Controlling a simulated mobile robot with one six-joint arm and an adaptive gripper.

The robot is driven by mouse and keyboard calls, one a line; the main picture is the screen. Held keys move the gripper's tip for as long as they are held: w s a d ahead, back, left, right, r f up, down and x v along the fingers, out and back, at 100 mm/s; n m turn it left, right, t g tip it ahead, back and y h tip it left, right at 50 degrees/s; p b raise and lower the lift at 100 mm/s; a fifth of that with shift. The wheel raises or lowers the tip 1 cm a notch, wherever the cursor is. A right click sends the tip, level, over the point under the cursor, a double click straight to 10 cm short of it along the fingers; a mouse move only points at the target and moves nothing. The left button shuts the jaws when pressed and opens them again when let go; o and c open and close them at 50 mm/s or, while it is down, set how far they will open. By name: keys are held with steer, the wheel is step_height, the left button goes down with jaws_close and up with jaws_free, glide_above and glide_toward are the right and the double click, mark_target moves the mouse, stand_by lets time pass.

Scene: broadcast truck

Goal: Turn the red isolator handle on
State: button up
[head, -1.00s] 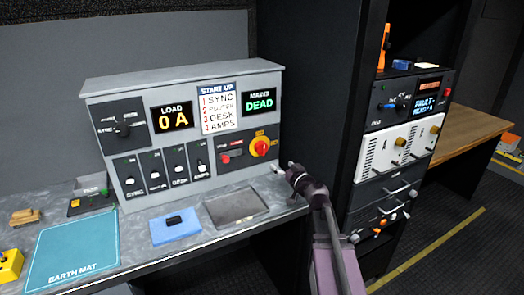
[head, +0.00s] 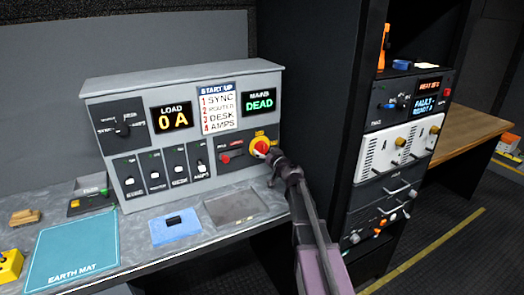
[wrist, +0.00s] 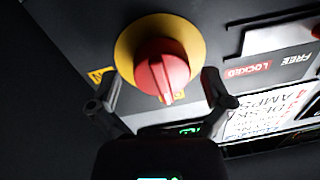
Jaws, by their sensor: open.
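The red isolator handle (head: 261,147) sits on a round yellow plate (head: 254,137) at the right end of the grey console. In the wrist view the handle (wrist: 162,68) has its raised grip running nearly upright in the picture, on the yellow plate (wrist: 125,45). My gripper (head: 270,160) is just in front of the handle, at its lower right. In the wrist view my gripper (wrist: 160,82) is open, with one finger on each side of the handle's near end. The console's mains display (head: 259,102) reads DEAD.
A red tab (head: 226,158) sits left of the handle; the wrist view shows LOCKED and FREE labels (wrist: 270,66) there. A load display (head: 171,118) reads 0 A. A grey tray (head: 235,207) lies on the bench below. A dark rack (head: 350,160) stands close on the right.

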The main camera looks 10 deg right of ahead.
steer(key=shift+w+a, duration=0.2)
steer(key=shift+w, duration=0.45)
steer(key=c, duration=1)
